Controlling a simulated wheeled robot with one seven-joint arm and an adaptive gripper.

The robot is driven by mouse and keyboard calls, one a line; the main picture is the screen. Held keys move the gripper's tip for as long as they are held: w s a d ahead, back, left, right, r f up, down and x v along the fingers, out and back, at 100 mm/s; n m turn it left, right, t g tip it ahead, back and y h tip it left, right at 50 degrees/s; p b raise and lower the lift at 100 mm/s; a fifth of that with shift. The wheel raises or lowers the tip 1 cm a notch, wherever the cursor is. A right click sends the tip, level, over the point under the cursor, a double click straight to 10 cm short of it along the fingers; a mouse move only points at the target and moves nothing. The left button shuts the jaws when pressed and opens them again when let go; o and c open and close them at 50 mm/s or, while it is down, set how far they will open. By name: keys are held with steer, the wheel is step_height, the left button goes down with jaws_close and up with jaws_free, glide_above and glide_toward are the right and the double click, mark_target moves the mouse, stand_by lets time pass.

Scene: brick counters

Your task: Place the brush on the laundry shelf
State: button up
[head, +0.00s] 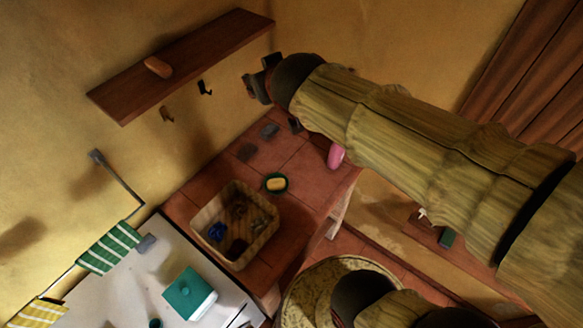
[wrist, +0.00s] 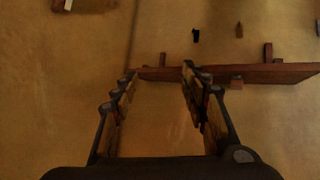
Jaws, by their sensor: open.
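The wooden laundry shelf (head: 205,54) is fixed to the wall at the upper left of the head view. A small orange-brown rounded block, which looks like the brush (head: 157,67), lies on it towards the left end. My gripper (head: 256,80) is raised near the shelf's right end, apart from the brush. In the wrist view my gripper (wrist: 160,72) is open, with nothing between its fingers. The shelf (wrist: 260,74) crosses beyond the right finger, appearing upside down. A small brown block, probably the brush (wrist: 237,84), shows against it.
Two hooks, one black (head: 205,88), sit below the shelf. A wicker basket (head: 207,243) with small items, a soap dish (head: 277,184) and a pink object (head: 335,156) stand on the tiled counter. A teal box (head: 188,293) stands on the white surface. Air before the shelf looks clear.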

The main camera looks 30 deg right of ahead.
steer(key=s+a+f+g, duration=0.1)
steer(key=s+f, duration=0.1)
steer(key=s, duration=0.4)
steer(key=s+a+f+g+y, duration=0.1)
steer(key=s+a+f+g, duration=0.1)
steer(key=s, duration=0.5)
steer(key=s+a+f+g+y, duration=0.1)
steer(key=s+f+g, duration=0.1)
steer(key=s+f, duration=0.2)
steer(key=s, duration=0.2)
steer(key=shift+s+a+f, duration=0.25)
steer(key=shift+s+a, duration=0.05)
steer(key=shift+s, duration=0.05)
step_height(320, 180, down, 26)
steer(key=b, duration=2.5)
steer(key=shift+r+b, duration=0.15)
steer(key=shift+b, duration=0.25)
